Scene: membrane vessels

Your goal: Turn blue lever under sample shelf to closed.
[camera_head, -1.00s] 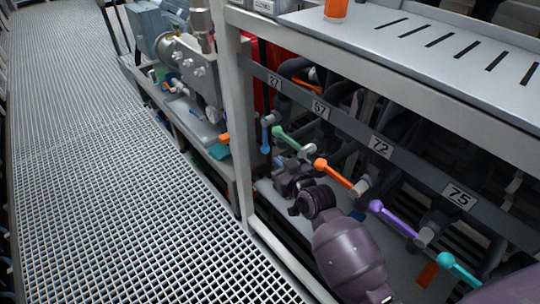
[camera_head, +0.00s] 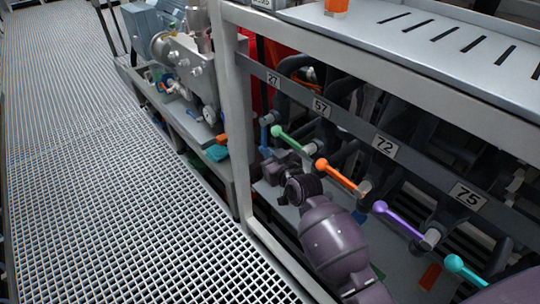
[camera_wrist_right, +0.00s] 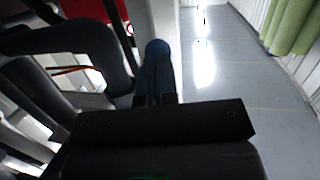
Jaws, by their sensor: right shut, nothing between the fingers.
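The blue lever (camera_head: 265,137) is by the label 27, under the shelf (camera_head: 440,45). It hangs roughly straight down from its pivot in the head view. I cannot tell whether the fingers touch the lever. The gripper body hides part of the lever in the wrist view. My left gripper is not in view.
A green lever (camera_head: 289,137), an orange lever (camera_head: 335,173), a purple lever (camera_head: 397,219) and a turquoise lever (camera_head: 463,269) follow to the right. A grey frame post (camera_head: 237,130) stands close left of the blue lever. The grating walkway (camera_head: 100,190) is clear.

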